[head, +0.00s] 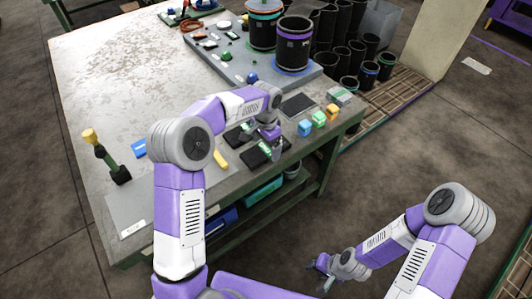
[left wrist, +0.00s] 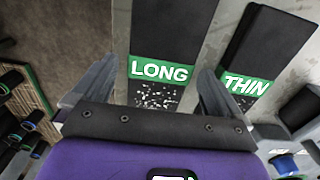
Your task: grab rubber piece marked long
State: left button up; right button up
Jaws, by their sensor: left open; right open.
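The black rubber piece marked LONG (left wrist: 166,28) lies flat, its green label (left wrist: 160,74) facing up. In the head view it is the dark piece (head: 256,158) near the table's front edge, partly covered by my gripper. My left gripper (head: 268,150) is open above it. In the left wrist view its fingers (left wrist: 156,84) stand on either side of the label, with nothing held. A second black piece marked THIN (left wrist: 265,40) lies beside it, to the left in the head view (head: 236,136). My right gripper (head: 324,272) is open and empty, off the table's front side.
Another dark piece (head: 297,104) and several coloured blocks (head: 318,118) lie to the right. A yellow piece (head: 220,158) lies to the left. A grey board (head: 222,62) with small items and black cylinders stands behind. The table's left part (head: 100,70) is mostly clear.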

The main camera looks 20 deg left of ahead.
pick_arm(q)
jog(key=shift+f, duration=0.55)
jog(key=shift+r, duration=0.1)
jog(key=c, duration=1.2)
jog(key=shift+o, duration=0.2)
